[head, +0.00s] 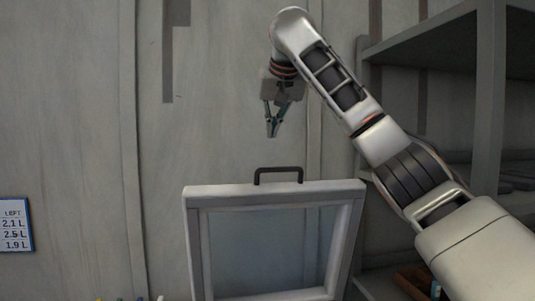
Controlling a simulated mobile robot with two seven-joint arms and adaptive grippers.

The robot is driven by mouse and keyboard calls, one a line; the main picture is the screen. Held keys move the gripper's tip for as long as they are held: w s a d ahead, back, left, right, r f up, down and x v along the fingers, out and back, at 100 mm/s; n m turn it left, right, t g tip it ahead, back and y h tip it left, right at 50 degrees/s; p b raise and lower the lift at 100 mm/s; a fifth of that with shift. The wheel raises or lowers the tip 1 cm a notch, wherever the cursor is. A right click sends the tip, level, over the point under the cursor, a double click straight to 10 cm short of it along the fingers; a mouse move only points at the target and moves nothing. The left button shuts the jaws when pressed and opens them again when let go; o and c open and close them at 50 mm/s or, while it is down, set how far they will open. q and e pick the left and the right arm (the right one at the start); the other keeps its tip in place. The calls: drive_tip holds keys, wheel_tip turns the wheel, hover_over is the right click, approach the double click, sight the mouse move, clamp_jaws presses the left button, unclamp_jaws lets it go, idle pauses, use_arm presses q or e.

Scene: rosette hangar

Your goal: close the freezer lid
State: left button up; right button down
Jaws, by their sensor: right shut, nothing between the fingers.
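The freezer lid (275,192) stands raised in the lower middle of the head view, with a pale frame around a bluish-grey panel. A dark handle (278,170) sits on its top edge. My right gripper (272,134) points down above the handle, shut and empty, with a visible gap between its fingertips and the handle in the picture. The freezer body is below the picture's edge. My left gripper is not in view.
A grey shelf unit (488,100) stands at the right, partly behind my right arm. A brown box (412,283) is low on the right. A sign (15,225) hangs on the left wall. Small coloured tips show at the bottom edge. The wall area left of the gripper is clear.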

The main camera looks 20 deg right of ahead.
sight(269, 183)
drive_tip(key=p+x, duration=0.1)
drive_tip(key=x, duration=0.3)
drive_tip(key=shift+f+p, duration=0.3)
drive_tip(key=shift+p, duration=0.05)
drive_tip(key=f, duration=0.2)
drive_tip(key=w+f+p, duration=0.1)
drive_tip(key=f, duration=0.1)
drive_tip(key=shift+w+d+f, duration=0.1)
drive_tip(key=shift+d+f, duration=0.1)
drive_tip(key=shift+f, duration=0.05)
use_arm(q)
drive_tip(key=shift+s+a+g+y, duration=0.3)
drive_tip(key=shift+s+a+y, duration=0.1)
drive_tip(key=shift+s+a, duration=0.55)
use_arm(e)
drive_tip(key=shift+s+a+f, duration=0.2)
drive_tip(key=shift+s+f, duration=0.15)
drive_tip(key=shift+s, duration=0.25)
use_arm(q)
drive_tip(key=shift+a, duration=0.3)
use_arm(e)
drive_tip(key=shift+s+f, duration=0.1)
